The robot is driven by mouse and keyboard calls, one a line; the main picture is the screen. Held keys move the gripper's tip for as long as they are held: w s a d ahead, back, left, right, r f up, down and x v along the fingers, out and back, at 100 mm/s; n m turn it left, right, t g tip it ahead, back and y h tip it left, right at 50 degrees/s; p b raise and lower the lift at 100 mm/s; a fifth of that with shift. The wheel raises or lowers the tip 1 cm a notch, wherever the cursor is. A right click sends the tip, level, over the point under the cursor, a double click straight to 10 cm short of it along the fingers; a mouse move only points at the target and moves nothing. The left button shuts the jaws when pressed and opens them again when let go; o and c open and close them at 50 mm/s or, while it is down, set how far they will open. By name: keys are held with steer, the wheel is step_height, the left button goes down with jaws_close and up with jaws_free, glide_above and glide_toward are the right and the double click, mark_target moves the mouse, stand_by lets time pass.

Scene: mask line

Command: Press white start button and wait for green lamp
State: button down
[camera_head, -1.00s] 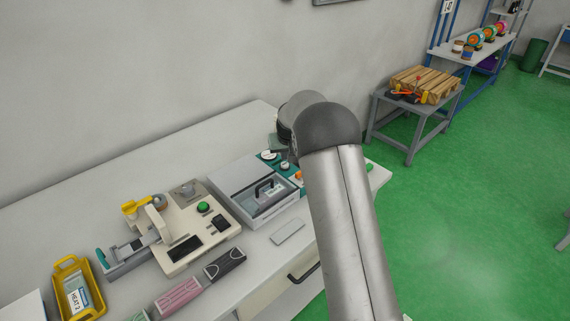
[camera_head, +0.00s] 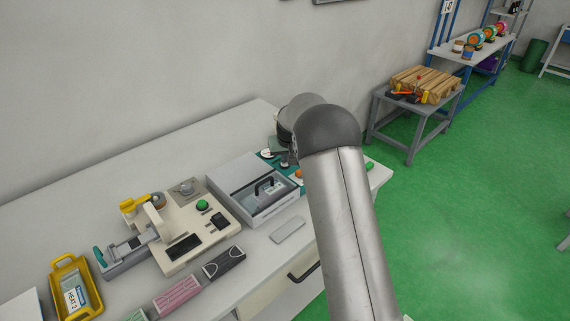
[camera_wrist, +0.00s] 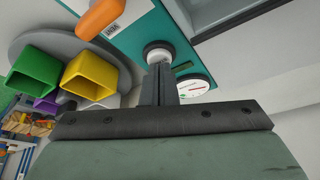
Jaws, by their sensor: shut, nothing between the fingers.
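In the wrist view, a round white button (camera_wrist: 157,53) sits on a teal panel (camera_wrist: 138,32). My gripper (camera_wrist: 160,72) is shut and empty, its fingertips right at the button's near edge and covering part of it. I cannot tell whether they touch or press it. A white dial (camera_wrist: 193,87) lies just right of the fingers. An orange rounded part (camera_wrist: 101,18) is at the upper left. In the head view, my arm hides much of the teal panel (camera_head: 266,155). I cannot make out a lit green lamp on the panel.
Green (camera_wrist: 35,70) and yellow (camera_wrist: 90,75) square holders stand on a grey round base left of the panel. A grey lidded box (camera_head: 252,188) and a beige machine with a green button (camera_head: 202,204) stand left of the panel in the head view. A yellow tray (camera_head: 76,288) is farther left.

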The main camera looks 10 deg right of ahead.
stand_by(0.5)
steer(key=shift+r+p, duration=0.45)
steer(key=shift+r, duration=0.4)
steer(key=shift+r, duration=0.1)
steer(key=shift+r+p, duration=1.3)
steer(key=shift+r, duration=1.15)
steer(key=s+r+g, duration=0.1)
steer(key=s+r, duration=0.6)
steer(key=s, duration=0.5)
steer(key=s+f+g, duration=0.1)
steer(key=s+g, duration=0.1)
steer(key=s, duration=3.4)
steer(key=shift+g, duration=0.4)
